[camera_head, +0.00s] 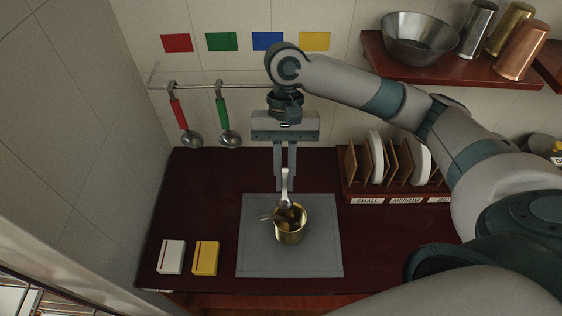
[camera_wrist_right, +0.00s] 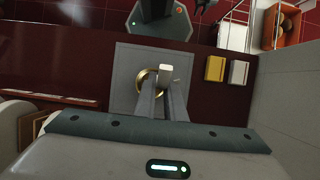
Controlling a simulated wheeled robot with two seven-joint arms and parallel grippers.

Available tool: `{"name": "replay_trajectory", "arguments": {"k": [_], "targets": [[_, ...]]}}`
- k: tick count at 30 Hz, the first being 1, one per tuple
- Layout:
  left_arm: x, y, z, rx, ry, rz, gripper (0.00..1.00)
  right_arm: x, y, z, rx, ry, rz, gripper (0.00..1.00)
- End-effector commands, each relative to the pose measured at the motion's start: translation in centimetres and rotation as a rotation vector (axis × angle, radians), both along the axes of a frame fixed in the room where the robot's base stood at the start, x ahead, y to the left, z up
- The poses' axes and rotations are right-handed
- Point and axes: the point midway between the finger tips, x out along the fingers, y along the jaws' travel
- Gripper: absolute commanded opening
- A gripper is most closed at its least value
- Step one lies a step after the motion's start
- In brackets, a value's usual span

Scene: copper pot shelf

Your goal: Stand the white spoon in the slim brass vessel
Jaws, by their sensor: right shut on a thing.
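The brass vessel (camera_head: 290,237) stands upright on the grey mat (camera_head: 255,262). Its round rim also shows in the wrist view (camera_wrist_right: 142,76), partly hidden behind my fingers. My right gripper (camera_head: 285,182) points down just behind the vessel's mouth in the head view. It is shut on the white spoon (camera_head: 286,192), which hangs nearly upright with its lower end at the vessel's opening. I cannot tell how far that end is inside. The spoon's pale end shows between the fingertips in the wrist view (camera_wrist_right: 166,73). My left gripper is not in view.
A small utensil end pokes out at the vessel's left. A white box (camera_head: 171,257) and a yellow box (camera_head: 206,258) lie left of the mat. A rack (camera_head: 395,195) with plates stands right. Red (camera_head: 178,114) and green (camera_head: 223,114) ladles hang from a rail. A shelf (camera_head: 400,66) holds metal vessels.

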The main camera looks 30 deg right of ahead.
Motion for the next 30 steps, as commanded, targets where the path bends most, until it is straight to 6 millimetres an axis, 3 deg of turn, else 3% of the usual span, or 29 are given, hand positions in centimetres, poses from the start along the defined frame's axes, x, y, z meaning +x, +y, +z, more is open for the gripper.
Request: {"name": "replay_trajectory", "arguments": {"k": [17,30], "targets": [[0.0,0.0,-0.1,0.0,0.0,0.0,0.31,0.0,0.0,-0.5,0.001,-0.002,0.001,0.0],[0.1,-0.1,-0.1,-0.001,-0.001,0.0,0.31,0.0,0.0,-3.0,0.0,0.001,0.002,0.0]]}}
